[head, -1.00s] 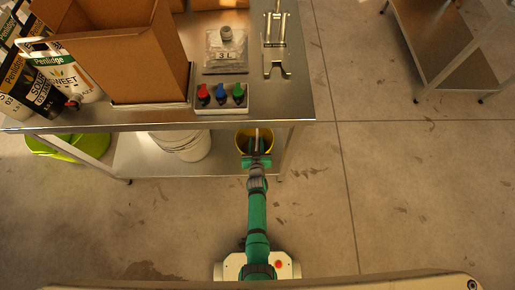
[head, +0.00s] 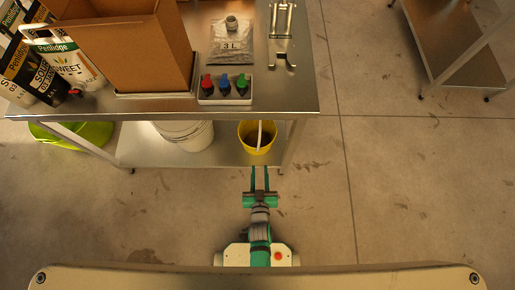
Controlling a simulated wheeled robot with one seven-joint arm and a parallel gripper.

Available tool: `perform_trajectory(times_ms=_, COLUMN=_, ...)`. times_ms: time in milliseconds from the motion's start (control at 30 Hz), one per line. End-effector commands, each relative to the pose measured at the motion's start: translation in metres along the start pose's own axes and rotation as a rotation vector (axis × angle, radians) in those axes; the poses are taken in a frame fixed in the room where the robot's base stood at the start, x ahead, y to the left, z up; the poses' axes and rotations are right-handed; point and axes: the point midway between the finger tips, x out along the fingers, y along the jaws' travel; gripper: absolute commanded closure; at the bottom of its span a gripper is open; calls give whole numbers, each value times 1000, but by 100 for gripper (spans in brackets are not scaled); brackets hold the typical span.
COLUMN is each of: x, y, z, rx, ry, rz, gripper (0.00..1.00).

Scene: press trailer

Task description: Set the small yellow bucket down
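The small yellow bucket (head: 250,144) stands upright on the lower shelf of the steel table, near its right front edge. Its pale handle rises across the opening, and the inside looks dark. My gripper (head: 260,180) is in front of the shelf, apart from the bucket. Its two green fingers are spread with a gap between them and nothing in it.
The steel table (head: 300,95) carries a cardboard box (head: 125,45), several pouches, a 3 L bag (head: 232,45) and a block of coloured taps (head: 226,88). A white bucket (head: 187,135) stands on the lower shelf (head: 145,148). Open floor lies to the right.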

Motion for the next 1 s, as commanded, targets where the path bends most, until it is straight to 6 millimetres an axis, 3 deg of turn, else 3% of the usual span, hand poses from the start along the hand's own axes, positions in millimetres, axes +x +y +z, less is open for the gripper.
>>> perform_trajectory(times_ms=33, x=-25, y=-1, z=-7, rx=-1, ry=4, rz=-1, gripper=71)
perform_trajectory(times_ms=200, x=-93, y=-4, z=-41, rx=5, ry=26, rz=-3, gripper=71)
perform_trajectory(times_ms=500, x=-198, y=-8, z=-128, rx=16, ry=69, rz=-1, gripper=71)
perform_trajectory(times_ms=733, x=-240, y=-5, z=-183, rx=26, ry=92, rz=11, gripper=71)
perform_trajectory(times_ms=1000, x=-248, y=-5, z=-196, rx=27, ry=98, rz=13, gripper=71)
